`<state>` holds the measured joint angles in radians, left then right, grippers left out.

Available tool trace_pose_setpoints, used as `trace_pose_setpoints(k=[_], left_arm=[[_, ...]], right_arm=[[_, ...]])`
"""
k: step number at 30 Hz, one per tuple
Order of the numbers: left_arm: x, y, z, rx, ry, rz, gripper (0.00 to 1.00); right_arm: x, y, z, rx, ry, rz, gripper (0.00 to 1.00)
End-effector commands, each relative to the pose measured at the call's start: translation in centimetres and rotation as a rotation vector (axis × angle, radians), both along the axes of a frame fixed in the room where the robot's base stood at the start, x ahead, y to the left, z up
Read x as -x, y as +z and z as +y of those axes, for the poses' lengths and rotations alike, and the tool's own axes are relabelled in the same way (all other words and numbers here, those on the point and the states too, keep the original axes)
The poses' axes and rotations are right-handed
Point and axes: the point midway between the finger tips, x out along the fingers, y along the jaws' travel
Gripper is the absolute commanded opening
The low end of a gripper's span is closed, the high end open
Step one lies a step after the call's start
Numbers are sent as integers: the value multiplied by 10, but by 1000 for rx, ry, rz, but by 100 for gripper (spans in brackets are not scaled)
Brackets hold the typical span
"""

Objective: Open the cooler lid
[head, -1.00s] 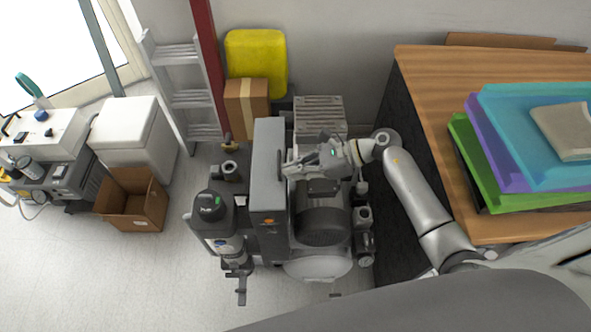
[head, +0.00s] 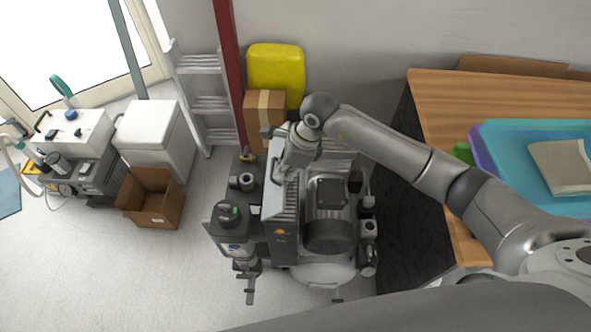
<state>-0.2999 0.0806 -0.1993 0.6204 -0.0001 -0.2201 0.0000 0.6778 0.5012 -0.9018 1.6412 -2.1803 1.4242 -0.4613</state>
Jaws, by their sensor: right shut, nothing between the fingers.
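The compressor unit (head: 329,228) stands on the floor in the middle of the head view, with a dark motor. On its left side is a grey upright housing with a sticker (head: 281,236), which seems to be the cooler. Its flat grey lid panel (head: 271,197) now shows as a narrow light strip along the left, with ribbed slats visible to its right. My right gripper (head: 287,172) is shut and empty at the far end of this housing, close to the panel. Whether it touches the panel is hard to tell. My left gripper is out of view.
A wooden table (head: 440,95) with coloured trays (head: 500,137) stands on the right. A cardboard box (head: 265,108), yellow container (head: 276,72) and ladder (head: 205,105) stand behind. A white box (head: 152,135) and open carton (head: 152,197) are left. Floor is clear at lower left.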

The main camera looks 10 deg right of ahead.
Motion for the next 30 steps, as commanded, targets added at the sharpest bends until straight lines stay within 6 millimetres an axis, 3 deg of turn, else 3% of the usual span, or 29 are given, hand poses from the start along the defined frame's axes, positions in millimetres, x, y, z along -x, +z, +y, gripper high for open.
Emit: trace_pose_setpoints(k=[5,15,30], left_arm=[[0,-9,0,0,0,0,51],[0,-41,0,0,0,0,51],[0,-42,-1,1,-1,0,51]], right_arm=[[-7,7,20,162,4,41,0],[-14,10,50,161,0,48,0],[-15,14,53,159,0,50,0]])
